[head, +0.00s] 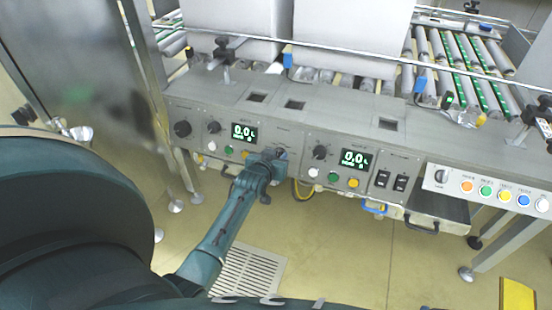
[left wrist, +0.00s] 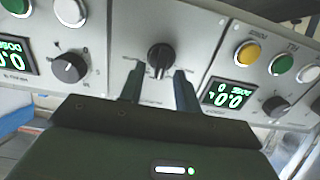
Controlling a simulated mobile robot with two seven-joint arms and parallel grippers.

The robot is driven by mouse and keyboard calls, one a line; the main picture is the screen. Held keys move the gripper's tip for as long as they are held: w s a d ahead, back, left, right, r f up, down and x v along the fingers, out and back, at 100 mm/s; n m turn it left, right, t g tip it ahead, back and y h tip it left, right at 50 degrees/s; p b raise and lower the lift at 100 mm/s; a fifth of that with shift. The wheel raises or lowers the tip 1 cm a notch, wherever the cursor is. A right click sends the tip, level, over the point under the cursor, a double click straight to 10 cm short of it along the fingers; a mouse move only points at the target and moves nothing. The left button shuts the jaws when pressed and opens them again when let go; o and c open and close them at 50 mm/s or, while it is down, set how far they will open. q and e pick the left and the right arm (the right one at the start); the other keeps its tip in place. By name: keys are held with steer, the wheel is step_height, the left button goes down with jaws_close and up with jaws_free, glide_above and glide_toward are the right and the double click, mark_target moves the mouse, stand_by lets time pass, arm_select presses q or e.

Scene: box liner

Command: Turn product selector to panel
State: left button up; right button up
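A black rotary selector knob (left wrist: 160,57) sits on the grey control panel between two green displays in the left wrist view. Its small labels are too blurred to read. My left gripper (left wrist: 159,74) is open, with one finger on each side of the knob's lower part in the picture. A gap shows between the knob and each finger; I cannot tell whether the tips reach past its face. In the head view my left gripper (head: 271,157) is at the panel's middle and hides most of this knob. My right gripper is not in view.
Other black knobs (head: 182,129) and (head: 320,152) and several coloured buttons share the panel (head: 290,135). A button box (head: 480,188) is at the right. A roller conveyor (head: 465,65) lies behind.

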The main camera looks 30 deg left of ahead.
arm_select(q)
steer(key=shift+w, duration=0.1)
steer(key=shift+c, duration=0.4)
jaws_close()
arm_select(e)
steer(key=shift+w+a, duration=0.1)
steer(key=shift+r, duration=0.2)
arm_select(q)
steer(key=shift+a+r+n+p, duration=0.1)
steer(key=shift+n+p, duration=0.4)
steer(key=shift+n, duration=0.1)
steer(key=n+p, duration=0.1)
steer(key=n, duration=0.7)
steer(key=a+f+n+p, duration=0.1)
steer(key=n, duration=0.3)
steer(key=shift+s+n+t+h+p, duration=0.3)
steer(key=shift+n+t, duration=0.1)
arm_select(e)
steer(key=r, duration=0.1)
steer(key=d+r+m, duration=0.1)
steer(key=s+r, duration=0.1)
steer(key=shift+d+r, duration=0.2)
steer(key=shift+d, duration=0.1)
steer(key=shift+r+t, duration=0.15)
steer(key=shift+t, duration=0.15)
